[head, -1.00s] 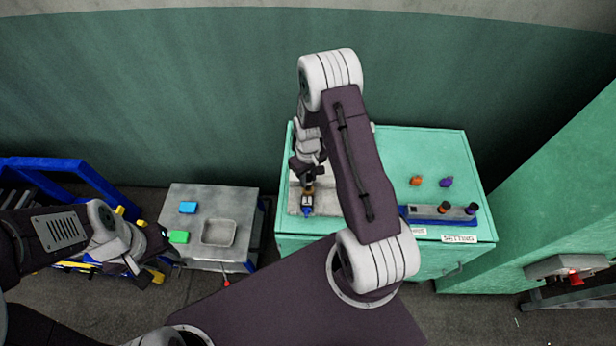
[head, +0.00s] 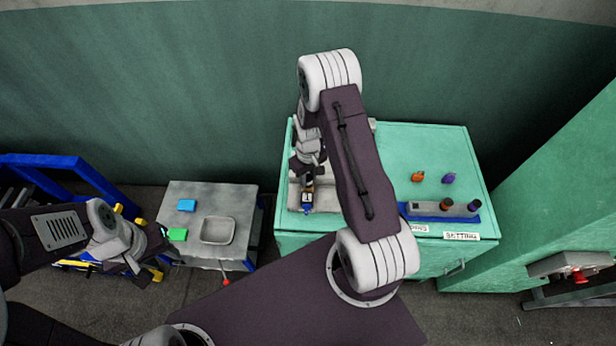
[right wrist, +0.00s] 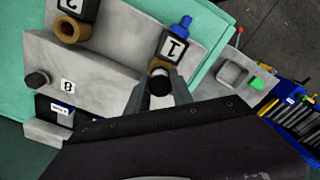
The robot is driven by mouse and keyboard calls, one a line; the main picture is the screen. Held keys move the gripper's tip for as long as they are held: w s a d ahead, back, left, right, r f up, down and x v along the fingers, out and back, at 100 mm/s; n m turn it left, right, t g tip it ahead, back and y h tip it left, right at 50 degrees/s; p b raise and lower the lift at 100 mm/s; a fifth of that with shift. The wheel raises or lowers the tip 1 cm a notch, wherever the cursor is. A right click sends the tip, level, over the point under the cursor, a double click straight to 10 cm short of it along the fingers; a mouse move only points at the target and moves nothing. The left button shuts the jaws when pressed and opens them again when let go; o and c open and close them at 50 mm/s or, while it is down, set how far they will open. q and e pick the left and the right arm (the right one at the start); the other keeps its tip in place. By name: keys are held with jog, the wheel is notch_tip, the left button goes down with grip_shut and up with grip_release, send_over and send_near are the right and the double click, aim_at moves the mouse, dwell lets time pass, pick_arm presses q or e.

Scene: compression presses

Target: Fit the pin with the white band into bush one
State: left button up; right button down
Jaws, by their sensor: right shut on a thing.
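My right gripper (right wrist: 160,88) is shut on a dark pin (right wrist: 160,82), seen end-on in the right wrist view; no white band shows on it. Bush one shows as a tan ring (right wrist: 160,64) just beyond the pin, against a dark block marked 1 (right wrist: 173,47). The pin overlaps the ring in that view, and I cannot tell whether its tip is inside. In the head view my right gripper (head: 306,172) is right by the block marked 1 (head: 307,197). My left gripper (head: 150,262) hangs at the left, away from the press; its jaws are unclear.
A second tan bush (right wrist: 73,30) sits by a block marked 2 (right wrist: 78,8). A blue rack (head: 425,214) holds dark-topped pins; orange (head: 418,176) and purple (head: 448,179) pieces stand behind it. A grey table (head: 190,250) with a tray (head: 218,242) stands left.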

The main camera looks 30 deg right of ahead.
aim_at(308, 178)
jog(key=shift+f+b, duration=0.3)
jog(key=shift+f, duration=0.2)
jog(key=c, duration=1)
grip_release()
jog(key=shift+c, duration=0.2)
jog(key=shift+r, duration=0.45)
notch_tip(308, 178, up, 8)
jog(key=shift+f+b, duration=0.2)
jog(key=shift+b, duration=0.65)
jog(key=shift+r, duration=0.3)
